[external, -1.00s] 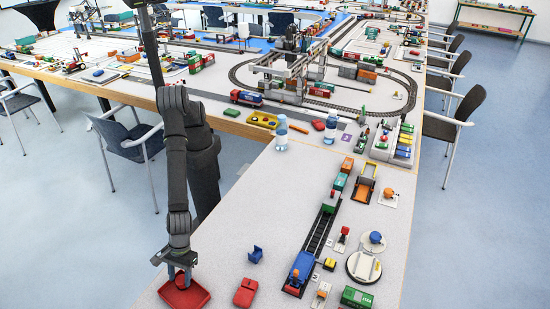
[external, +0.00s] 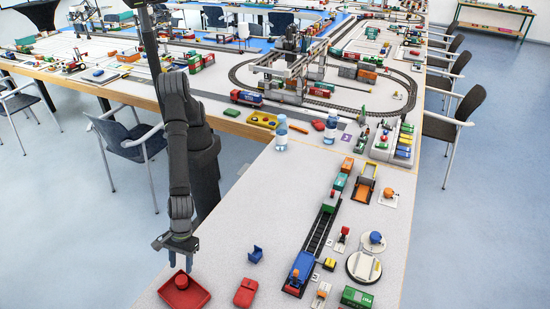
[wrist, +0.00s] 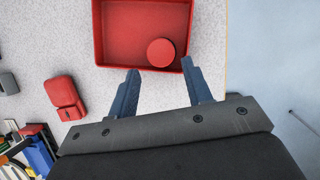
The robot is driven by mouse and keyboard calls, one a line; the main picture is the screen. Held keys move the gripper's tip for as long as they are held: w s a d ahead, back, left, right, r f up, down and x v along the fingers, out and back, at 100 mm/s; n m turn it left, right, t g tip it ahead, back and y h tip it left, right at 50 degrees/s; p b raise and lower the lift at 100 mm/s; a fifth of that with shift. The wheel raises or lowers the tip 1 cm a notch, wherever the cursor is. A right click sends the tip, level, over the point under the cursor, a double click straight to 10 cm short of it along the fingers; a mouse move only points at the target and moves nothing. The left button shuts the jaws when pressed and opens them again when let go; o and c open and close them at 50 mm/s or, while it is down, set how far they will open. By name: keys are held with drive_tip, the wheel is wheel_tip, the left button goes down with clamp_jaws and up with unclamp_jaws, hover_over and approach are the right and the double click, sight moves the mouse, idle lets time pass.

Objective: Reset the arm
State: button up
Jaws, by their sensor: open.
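My gripper (external: 181,264) is open and empty, above the back part of a red tray (external: 200,297) at the near left of the table. In the wrist view my gripper (wrist: 166,80) has its two blue fingers spread, with the tray (wrist: 98,30) beyond them. A round red piece (external: 181,281) lies inside the tray, clear of the fingers. It also shows in the wrist view (wrist: 161,52), near one corner of the tray.
A red block (external: 245,293) lies right of the tray, and a small blue chair-like piece (external: 255,254) lies behind it. A toy train track (external: 317,235) with several vehicles runs further right. Two bottles (external: 282,133) stand farther back. The table's left edge is close to the tray.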

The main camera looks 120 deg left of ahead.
sight(181, 280)
drive_tip(key=v, duration=0.5)
drive_tip(key=x, duration=1.1)
drive_tip(key=shift+f, duration=0.25)
drive_tip(key=shift+d, duration=0.2)
wheel_tip(181, 280, up, 4)
drive_tip(key=shift+f, duration=0.2)
drive_tip(key=s+r, duration=0.7)
drive_tip(key=s, duration=0.4)
drive_tip(key=a+f+m+g, duration=0.1)
drive_tip(key=a+f+m, duration=0.1)
drive_tip(key=a, duration=3.2)
drive_tip(key=shift+a+m, duration=0.4)
drive_tip(key=shift+m, duration=0.1)
